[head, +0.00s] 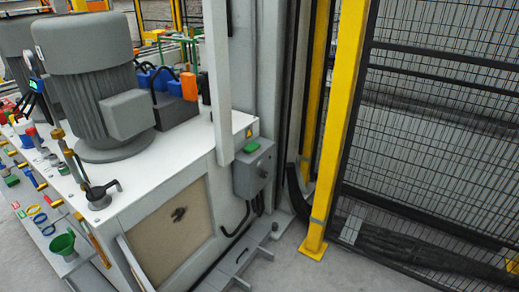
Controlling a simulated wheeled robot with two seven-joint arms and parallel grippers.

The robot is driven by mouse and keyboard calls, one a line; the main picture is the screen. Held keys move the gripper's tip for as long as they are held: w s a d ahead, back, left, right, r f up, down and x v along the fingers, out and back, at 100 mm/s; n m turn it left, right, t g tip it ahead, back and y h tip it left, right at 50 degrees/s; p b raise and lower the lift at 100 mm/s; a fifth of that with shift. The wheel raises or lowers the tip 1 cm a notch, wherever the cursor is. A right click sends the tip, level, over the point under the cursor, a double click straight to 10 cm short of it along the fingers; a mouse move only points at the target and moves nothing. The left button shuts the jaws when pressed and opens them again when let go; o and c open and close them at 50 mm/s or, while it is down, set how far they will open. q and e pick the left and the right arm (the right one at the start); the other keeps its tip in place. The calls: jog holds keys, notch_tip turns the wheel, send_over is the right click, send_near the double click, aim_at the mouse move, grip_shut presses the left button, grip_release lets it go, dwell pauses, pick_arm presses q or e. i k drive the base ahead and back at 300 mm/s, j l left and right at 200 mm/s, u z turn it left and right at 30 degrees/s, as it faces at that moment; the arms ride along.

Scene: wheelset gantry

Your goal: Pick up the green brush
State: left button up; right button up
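A small green object (251,147) lies on top of a grey control box at the side of the white machine cabinet. It may be the green brush, but it is too small to be sure. Another small green item (11,181) lies at the far left edge among small parts; I cannot tell what it is. Neither of my grippers is in view.
The white cabinet (170,170) carries a big grey motor (90,80). A green funnel (62,243) and several small parts sit on a lower shelf at left. A yellow post (338,130) and black mesh fence (440,130) stand at right. Some floor before the post is clear.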

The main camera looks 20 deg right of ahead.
aim_at(252, 148)
jog(key=i+l+u, duration=0.15)
jog(key=l+u, duration=0.15)
jog(key=l, duration=0.65)
jog(key=l+u, duration=0.3)
jog(key=l, duration=0.65)
